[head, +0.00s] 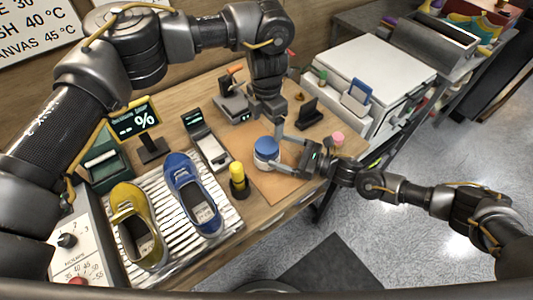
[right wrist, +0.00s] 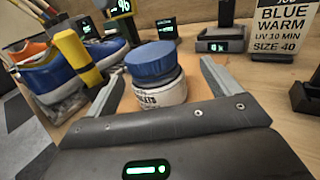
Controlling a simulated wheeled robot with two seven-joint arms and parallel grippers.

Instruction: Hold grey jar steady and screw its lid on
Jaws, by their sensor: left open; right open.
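The grey jar (head: 266,162) stands upright on a brown mat (head: 270,187) in the head view. Its blue lid (head: 267,147) sits on top and looks level; I cannot tell how tight it is. In the right wrist view the jar (right wrist: 162,95) shows a printed label under the lid (right wrist: 151,60). My right gripper (head: 279,147) is open, coming in from the right, with its fingers reaching toward either side of the jar, apart from it in the right wrist view (right wrist: 160,80). My left gripper (head: 268,118) points down just behind the jar, open; its fingertips are partly hidden.
A blue shoe (head: 180,178) and an olive shoe (head: 122,197) lie on a striped rack to the left. A yellow-capped bottle (head: 238,180) stands close left of the jar. Small devices (head: 205,140) and a dark stand (head: 310,117) are behind. A white box (head: 370,65) is at back right.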

